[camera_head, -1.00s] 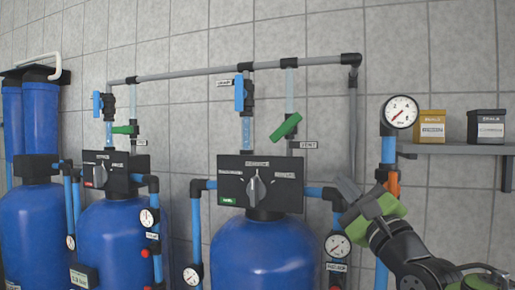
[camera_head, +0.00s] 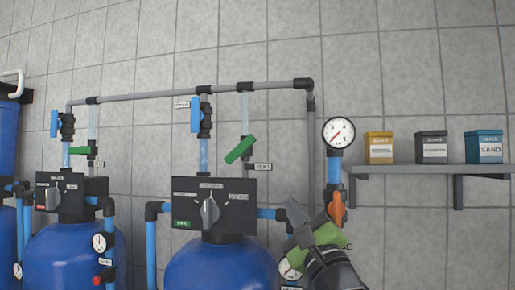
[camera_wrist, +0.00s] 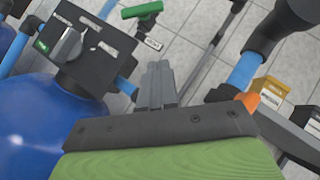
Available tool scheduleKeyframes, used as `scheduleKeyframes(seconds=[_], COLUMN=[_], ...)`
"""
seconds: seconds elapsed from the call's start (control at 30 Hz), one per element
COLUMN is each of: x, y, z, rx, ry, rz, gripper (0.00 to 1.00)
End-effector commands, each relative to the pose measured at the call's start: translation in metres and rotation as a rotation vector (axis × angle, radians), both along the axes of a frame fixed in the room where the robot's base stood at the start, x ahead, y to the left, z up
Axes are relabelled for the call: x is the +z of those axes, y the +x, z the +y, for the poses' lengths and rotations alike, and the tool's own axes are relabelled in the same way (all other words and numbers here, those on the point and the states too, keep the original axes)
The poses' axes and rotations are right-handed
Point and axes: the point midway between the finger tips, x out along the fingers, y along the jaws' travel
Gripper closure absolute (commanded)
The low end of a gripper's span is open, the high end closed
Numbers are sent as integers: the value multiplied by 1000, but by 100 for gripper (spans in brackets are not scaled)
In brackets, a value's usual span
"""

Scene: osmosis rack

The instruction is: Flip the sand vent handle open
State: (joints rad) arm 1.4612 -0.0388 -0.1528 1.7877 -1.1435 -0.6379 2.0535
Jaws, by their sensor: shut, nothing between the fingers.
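A green vent handle (camera_head: 240,149) sits tilted on the clear vertical pipe above the right tank's panel, beside a VENT label (camera_head: 263,167). It also shows at the top of the wrist view (camera_wrist: 142,10). A second green handle (camera_head: 84,151) lies nearly level on the left tank's vent pipe. Which one is marked sand I cannot read. My gripper (camera_head: 291,208) is shut and empty, below and to the right of the right green handle, apart from it. In the wrist view its fingertips (camera_wrist: 158,72) are together, beside the black panel.
Upright blue valve handles (camera_head: 195,114) stand left of the vent pipes. The black control panel (camera_head: 186,212) is just left of my gripper. A gauge (camera_head: 339,133), an orange valve (camera_head: 337,206) and a grey shelf (camera_head: 420,169) with boxes are on the right.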

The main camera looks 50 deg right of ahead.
Motion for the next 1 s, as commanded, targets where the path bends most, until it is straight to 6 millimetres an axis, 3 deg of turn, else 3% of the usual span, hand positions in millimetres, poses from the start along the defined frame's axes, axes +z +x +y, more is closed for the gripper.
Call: scheduleKeyframes(seconds=[0.03,0.7,1.0], x=[11,91,116], y=[8,113,135], z=[-5,-73,-63], rx=[3,3,0], ry=[0,1,1], rz=[1,-2,-1], gripper=[100,100,100])
